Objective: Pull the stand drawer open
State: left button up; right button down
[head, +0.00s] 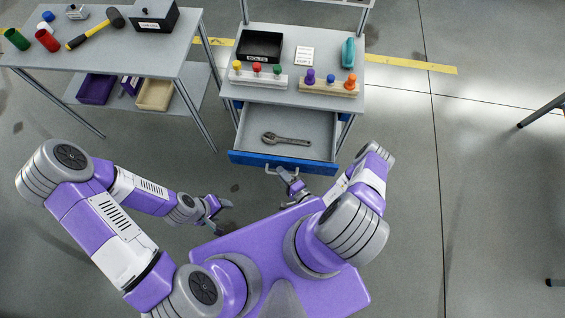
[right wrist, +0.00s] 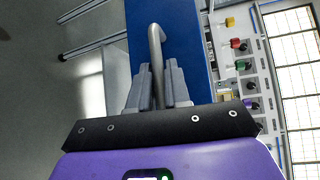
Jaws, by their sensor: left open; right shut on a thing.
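The stand drawer (head: 254,118) is grey inside with a blue front (head: 252,160), and it stands pulled out from under the stand top. A wrench (head: 287,139) lies inside it. My right gripper (head: 286,172) is at the metal handle (head: 270,168) on the drawer front. In the right wrist view the fingers (right wrist: 158,88) are shut on the handle (right wrist: 155,38), one on each side of the bar. My left gripper (head: 222,213) is open and empty, over the floor to the left of the drawer and apart from it.
The stand top (head: 234,92) carries a black box (head: 260,46), racks with coloured knobs (head: 258,78) and a teal item (head: 348,53). The floor (head: 420,190) at right is mostly clear.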

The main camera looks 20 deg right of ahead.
jog(key=c, duration=1.2)
grip_release()
jog(key=p+v, duration=0.1)
jog(key=v, duration=0.6)
jog(key=shift+s+d+r, duration=0.1)
jog(key=shift+s, duration=0.2)
